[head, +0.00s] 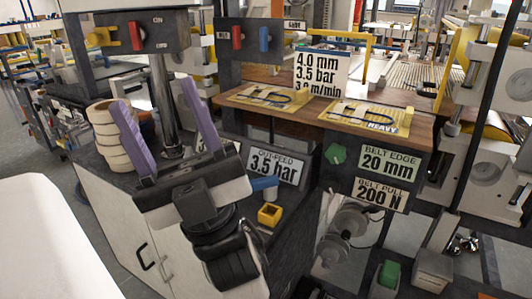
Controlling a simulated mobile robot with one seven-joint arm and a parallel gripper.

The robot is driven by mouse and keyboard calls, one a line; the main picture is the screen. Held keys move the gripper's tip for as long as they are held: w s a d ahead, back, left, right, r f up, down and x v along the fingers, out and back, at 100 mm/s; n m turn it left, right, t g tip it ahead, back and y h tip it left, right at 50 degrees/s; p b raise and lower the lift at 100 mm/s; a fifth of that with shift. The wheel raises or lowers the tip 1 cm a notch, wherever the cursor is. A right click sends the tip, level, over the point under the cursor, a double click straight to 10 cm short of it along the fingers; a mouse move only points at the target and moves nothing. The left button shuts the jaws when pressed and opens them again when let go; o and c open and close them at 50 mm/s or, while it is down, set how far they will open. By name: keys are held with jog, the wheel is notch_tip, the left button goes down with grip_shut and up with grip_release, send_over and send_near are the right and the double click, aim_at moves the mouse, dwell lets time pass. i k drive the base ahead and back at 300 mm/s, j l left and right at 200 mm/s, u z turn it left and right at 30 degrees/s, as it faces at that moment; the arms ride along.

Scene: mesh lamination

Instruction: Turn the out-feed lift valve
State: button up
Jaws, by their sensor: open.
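My gripper (152,94) is open and empty, its two purple fingers spread and pointing up and away over the grey cabinet. A sign (273,167) reading "OUT-FEED 3.5 bar" stands right of my gripper. Another box, marked "ON", has a red handle (136,36) and a yellow part. I cannot tell which handle is the lift valve. My fingers touch none of them.
A metal post (163,105) stands behind the fingers. A stack of tape rolls (108,140) is beside the left finger. A yellow block (269,214) lies right of my wrist.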

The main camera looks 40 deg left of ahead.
aim_at(268, 185)
jog(key=u, duration=1.1)
